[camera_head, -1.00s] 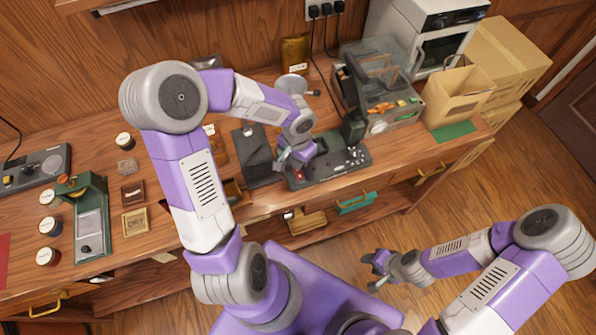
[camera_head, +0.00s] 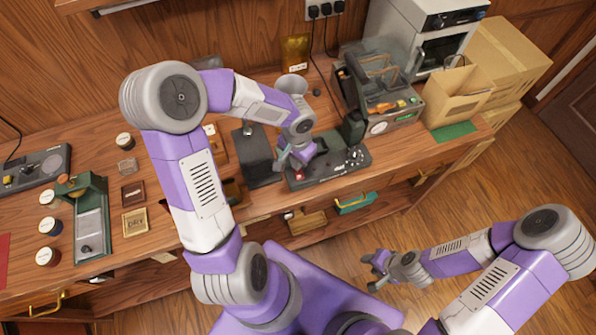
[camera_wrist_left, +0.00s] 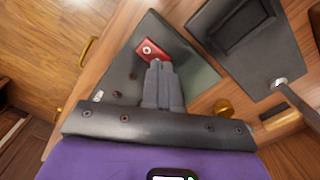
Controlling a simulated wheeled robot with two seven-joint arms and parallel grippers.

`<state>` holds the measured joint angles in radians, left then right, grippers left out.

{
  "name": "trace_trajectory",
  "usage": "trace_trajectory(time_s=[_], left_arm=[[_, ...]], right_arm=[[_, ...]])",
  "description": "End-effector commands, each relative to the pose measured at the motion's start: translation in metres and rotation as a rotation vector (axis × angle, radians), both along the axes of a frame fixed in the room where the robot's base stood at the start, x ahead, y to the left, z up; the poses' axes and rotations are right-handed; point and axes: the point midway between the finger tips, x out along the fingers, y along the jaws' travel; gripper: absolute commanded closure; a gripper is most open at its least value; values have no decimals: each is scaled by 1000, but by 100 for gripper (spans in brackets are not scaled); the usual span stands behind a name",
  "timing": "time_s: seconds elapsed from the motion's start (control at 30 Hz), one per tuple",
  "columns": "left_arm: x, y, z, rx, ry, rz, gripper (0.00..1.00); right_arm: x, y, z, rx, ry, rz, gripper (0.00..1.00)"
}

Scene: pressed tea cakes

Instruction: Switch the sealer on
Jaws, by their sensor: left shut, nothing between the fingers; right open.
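The sealer seems to be the dark machine with a flat base (camera_head: 328,171) and an upright dark green part (camera_head: 354,128) on the bench. A small red switch-like block (camera_head: 299,174) sits at the base's front left. In the left wrist view the red block (camera_wrist_left: 152,50) has a pale round spot, on the dark plate (camera_wrist_left: 195,70). My left gripper (camera_head: 284,160) is shut and empty; its fingertips (camera_wrist_left: 158,64) are at the red block's edge. I cannot tell whether they touch it. My right gripper (camera_head: 372,270) is open and empty, in front of the bench.
A machine with a gauge and coloured buttons (camera_head: 398,112) and a paper bag (camera_head: 458,95) stand to the right. A green scale-like stand (camera_head: 92,215) and several jars are at the left.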

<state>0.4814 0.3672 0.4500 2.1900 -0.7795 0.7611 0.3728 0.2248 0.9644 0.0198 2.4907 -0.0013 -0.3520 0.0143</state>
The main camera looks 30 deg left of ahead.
Motion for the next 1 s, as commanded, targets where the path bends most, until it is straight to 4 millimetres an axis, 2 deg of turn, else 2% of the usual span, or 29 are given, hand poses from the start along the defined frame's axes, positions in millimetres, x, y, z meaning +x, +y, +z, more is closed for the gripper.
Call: trace_trajectory(time_s=[1.0], left_arm=[[0,0,-11,0,-1,0,100]], right_arm=[[0,0,-11,0,0,0,57]])
